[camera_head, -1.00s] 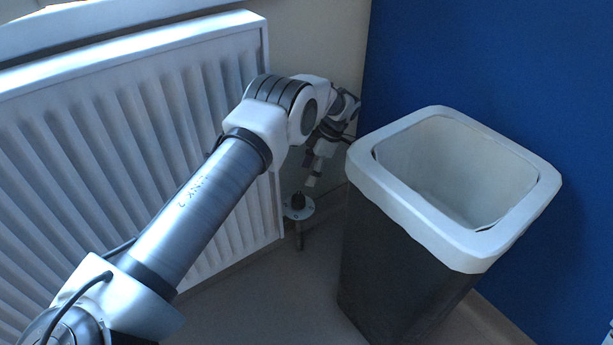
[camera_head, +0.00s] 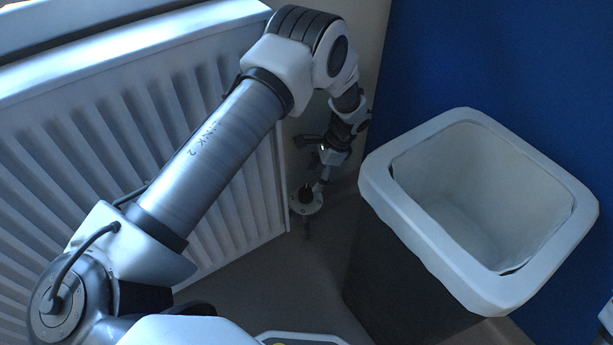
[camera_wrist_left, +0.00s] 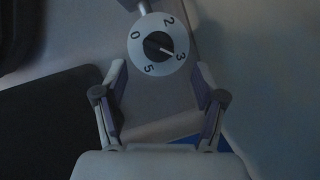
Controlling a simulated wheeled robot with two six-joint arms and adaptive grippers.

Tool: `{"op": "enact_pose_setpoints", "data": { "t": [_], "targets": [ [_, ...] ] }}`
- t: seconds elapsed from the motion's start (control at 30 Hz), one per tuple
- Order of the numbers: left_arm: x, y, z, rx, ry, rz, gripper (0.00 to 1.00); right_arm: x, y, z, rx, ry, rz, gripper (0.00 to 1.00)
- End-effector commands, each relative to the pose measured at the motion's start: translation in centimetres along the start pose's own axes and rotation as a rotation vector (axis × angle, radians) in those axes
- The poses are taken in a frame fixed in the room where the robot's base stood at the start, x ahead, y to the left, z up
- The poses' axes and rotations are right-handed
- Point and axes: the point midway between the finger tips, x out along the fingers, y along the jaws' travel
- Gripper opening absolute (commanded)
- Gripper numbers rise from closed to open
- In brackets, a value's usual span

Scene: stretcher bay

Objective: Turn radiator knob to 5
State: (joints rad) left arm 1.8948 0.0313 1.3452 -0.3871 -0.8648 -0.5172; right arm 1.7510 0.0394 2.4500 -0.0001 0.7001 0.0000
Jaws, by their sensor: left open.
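The radiator knob (camera_head: 306,201) is a pale disc with a dark centre, low by the radiator's right end in the head view. In the left wrist view the knob's dial (camera_wrist_left: 143,62) shows the numbers 0, 2, 3 and 5, and the white mark on its dark centre points at the 3. My left gripper (camera_head: 318,180) is just above the knob in the head view. In the left wrist view my left gripper (camera_wrist_left: 158,66) is open, with one finger on each side below the dial and nothing between them. Whether it touches the knob is unclear.
The white radiator (camera_head: 235,190) runs along the wall behind my left arm. A dark bin with a white rim (camera_head: 425,237) stands close to the right of the knob, before a blue wall (camera_head: 500,50). Bare floor (camera_head: 270,285) lies in front of the radiator.

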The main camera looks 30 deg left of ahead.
Motion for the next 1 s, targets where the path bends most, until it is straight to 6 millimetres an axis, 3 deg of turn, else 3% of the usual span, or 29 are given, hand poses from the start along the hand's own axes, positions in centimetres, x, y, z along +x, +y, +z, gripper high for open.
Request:
{"op": "enact_pose_setpoints", "data": {
  "t": [0.33, 0.63, 0.67, 0.8, 0.83, 1.0],
  "targets": [
    [6.7, 0.0, -0.2, -0.003, -0.001, 0.002, 0.70, 3.5, 0.0, 0.1, 0.001, -0.001, 0.000, 0.63],
    [7.4, 0.0, -0.1, -0.003, -0.001, 0.000, 0.70, 3.5, 0.0, 0.1, 0.001, -0.001, 0.000, 0.63],
    [7.4, 0.0, -0.1, -0.003, -0.001, 0.000, 0.67, 3.5, 0.0, 0.1, 0.001, -0.001, 0.000, 0.63],
    [7.4, -0.1, -0.1, -0.003, -0.001, 0.000, 0.17, 3.5, 0.0, 0.0, 0.001, -0.001, 0.000, 0.63],
    [7.4, 0.0, -0.1, -0.003, -0.001, 0.000, 0.10, 3.5, 0.0, 0.0, 0.001, -0.001, 0.000, 0.63],
    [7.4, 0.0, -0.1, -0.003, -0.001, 0.000, 0.10, 3.5, 0.0, 0.1, 0.001, -0.001, 0.000, 0.63]
  ]
}}
